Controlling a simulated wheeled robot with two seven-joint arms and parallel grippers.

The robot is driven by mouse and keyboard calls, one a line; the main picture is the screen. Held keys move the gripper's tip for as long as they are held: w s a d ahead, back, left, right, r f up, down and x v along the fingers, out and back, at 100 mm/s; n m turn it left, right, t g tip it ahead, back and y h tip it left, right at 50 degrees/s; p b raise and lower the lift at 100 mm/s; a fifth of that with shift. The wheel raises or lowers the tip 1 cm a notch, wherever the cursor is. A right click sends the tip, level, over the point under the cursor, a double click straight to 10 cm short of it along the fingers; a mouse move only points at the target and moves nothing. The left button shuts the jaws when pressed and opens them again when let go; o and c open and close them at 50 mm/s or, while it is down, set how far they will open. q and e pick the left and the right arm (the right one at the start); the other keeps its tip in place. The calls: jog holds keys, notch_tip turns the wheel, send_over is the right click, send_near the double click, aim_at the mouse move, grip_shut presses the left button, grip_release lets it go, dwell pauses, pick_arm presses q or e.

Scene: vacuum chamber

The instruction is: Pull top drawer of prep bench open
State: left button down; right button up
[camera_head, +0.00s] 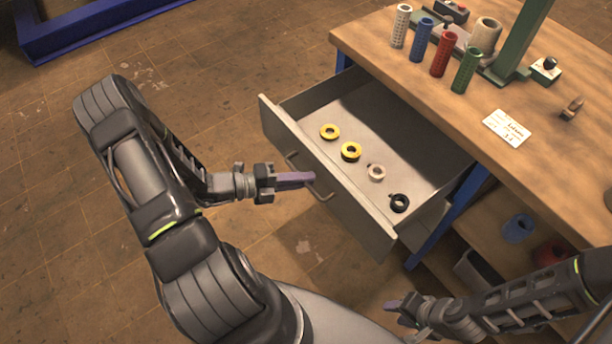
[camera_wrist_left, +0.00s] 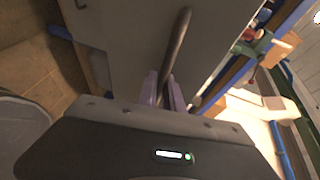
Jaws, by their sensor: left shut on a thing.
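The top drawer (camera_head: 335,184) of the prep bench (camera_head: 420,85) stands well open, pulled out toward my left arm. Its front carries a bar handle (camera_head: 322,194), which also shows in the left wrist view (camera_wrist_left: 179,45). My left gripper (camera_head: 308,180) is at the handle, its purple fingers shut on the bar. In the left wrist view the bar runs down between the fingers (camera_wrist_left: 164,92). My right gripper (camera_head: 392,304) is low at the lower right, away from the drawer; its finger opening is too small to tell.
Colored cylinders (camera_head: 465,70), a green stand (camera_head: 519,45) and a white label card (camera_head: 507,128) are on the benchtop. A lower shelf (camera_head: 490,228) holds spools.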

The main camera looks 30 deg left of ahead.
pick_arm(q)
jog(key=c, duration=1.5)
grip_release()
jog(key=v, duration=0.7)
jog(key=shift+s+a+b, duration=0.25)
jog(key=shift+b, duration=0.1)
jog(key=shift+r, duration=0.15)
